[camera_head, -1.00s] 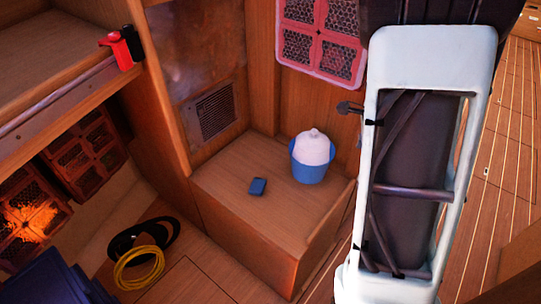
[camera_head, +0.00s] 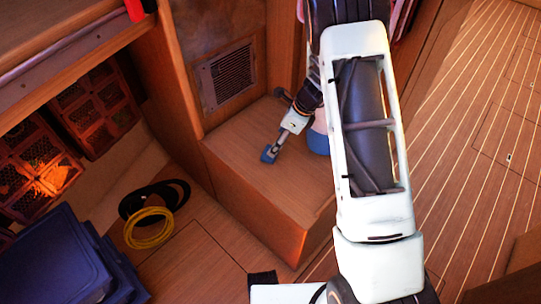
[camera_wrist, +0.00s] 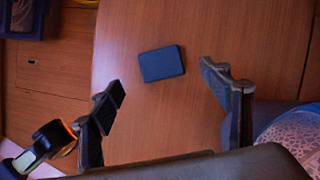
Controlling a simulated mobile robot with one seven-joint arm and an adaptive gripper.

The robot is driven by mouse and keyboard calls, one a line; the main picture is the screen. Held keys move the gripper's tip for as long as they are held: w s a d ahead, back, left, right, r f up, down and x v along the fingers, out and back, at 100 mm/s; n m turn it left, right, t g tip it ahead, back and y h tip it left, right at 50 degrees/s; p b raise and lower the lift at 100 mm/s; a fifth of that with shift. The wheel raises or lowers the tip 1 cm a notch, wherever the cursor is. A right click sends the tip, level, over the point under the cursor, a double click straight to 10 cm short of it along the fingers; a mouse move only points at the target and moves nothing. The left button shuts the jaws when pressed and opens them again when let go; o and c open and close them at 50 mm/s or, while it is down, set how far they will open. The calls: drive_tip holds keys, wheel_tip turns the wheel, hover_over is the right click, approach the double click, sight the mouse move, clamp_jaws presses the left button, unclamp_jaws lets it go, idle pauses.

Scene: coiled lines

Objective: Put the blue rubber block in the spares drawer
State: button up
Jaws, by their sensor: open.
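The blue rubber block (camera_head: 268,155) lies flat on the wooden bench top, seen in the head view close to my gripper's tip. In the wrist view the block (camera_wrist: 162,63) looks dark blue and lies just beyond the fingertips, between their lines. My gripper (camera_wrist: 162,80) is open and empty, its two fingers spread either side of the block's width and apart from it. In the head view my gripper (camera_head: 275,147) reaches down to the bench from the upper right. I cannot tell which panel is the spares drawer.
A blue bucket (camera_head: 318,142) stands right of the block, mostly hidden by my arm. A yellow coil (camera_head: 150,228) and a black coil (camera_head: 170,190) lie on the floor. Blue bins (camera_head: 55,260) stand lower left. The bench top (camera_head: 235,145) left of the block is clear.

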drive_tip(key=b+x, duration=0.2)
drive_tip(key=x, duration=0.5)
drive_tip(key=shift+s+d, duration=0.15)
drive_tip(key=shift+d, duration=0.05)
drive_tip(key=c, duration=1.4)
